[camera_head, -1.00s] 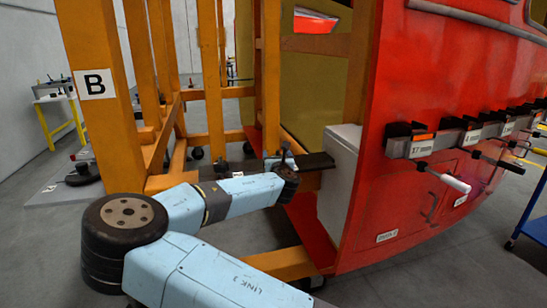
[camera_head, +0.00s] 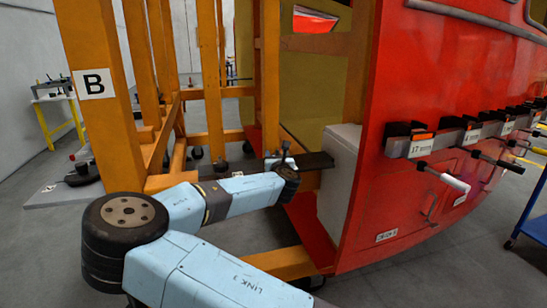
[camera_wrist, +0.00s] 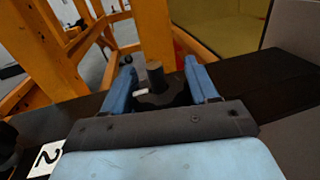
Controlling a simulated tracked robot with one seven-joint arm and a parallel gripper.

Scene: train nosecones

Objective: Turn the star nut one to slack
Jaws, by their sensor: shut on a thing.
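A dark star nut (camera_wrist: 160,96) sits on a grey stud (camera_wrist: 155,72) that rises from a black bar (camera_wrist: 265,90) in the wrist view. My gripper (camera_wrist: 160,85) has its two blue fingers on either side of the nut and is shut on it. A small pale mark shows on the left of the nut. In the head view my gripper (camera_head: 281,158) is at the black bar (camera_head: 316,160), between the orange frame and the red nosecone; the nut is too small to make out there. No number for the held nut is visible.
A white plate marked 2 (camera_wrist: 45,160) lies at the lower left in the wrist view, near a dark round part (camera_wrist: 8,140). Orange frame posts (camera_head: 210,80) stand close to my arm. The red nosecone (camera_head: 450,80) and a grey box (camera_head: 342,175) are to the right.

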